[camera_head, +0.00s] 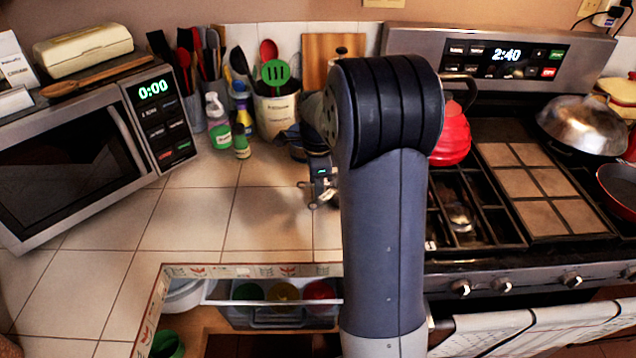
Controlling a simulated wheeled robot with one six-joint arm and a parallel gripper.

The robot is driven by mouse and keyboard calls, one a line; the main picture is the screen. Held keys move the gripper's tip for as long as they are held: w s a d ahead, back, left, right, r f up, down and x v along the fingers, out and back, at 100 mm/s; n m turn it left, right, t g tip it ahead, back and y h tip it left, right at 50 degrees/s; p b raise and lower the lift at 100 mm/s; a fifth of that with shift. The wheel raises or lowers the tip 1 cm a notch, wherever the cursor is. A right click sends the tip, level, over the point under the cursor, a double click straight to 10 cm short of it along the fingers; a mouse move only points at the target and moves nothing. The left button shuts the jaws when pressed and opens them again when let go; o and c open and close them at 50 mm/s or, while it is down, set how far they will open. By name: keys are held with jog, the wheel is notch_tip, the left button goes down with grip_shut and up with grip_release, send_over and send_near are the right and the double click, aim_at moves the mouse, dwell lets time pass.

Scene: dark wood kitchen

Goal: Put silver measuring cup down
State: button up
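My arm rises through the middle of the head view and hides much of what lies behind it. My gripper (318,190) shows only in part, left of the arm, over the tiled counter (200,220). It is small and dark, and I cannot tell whether its fingers are open or shut, or whether they hold anything. I cannot make out a silver measuring cup for certain. It may be hidden by the arm or gripper.
A microwave (70,150) stands at the left. Bottles (217,122) and a utensil crock (276,112) stand at the back. The stove (480,262) is at the right, with a red kettle (452,135). An open drawer (262,312) is below. Counter left of my gripper is clear.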

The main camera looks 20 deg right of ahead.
notch_tip(320, 180, up, 13)
jog(key=shift+r+p, duration=0.15)
jog(key=shift+p, duration=0.3)
notch_tip(320, 180, down, 13)
jog(key=shift+f+b, duration=0.2)
jog(key=shift+b, duration=0.3)
jog(key=shift+r, duration=0.35)
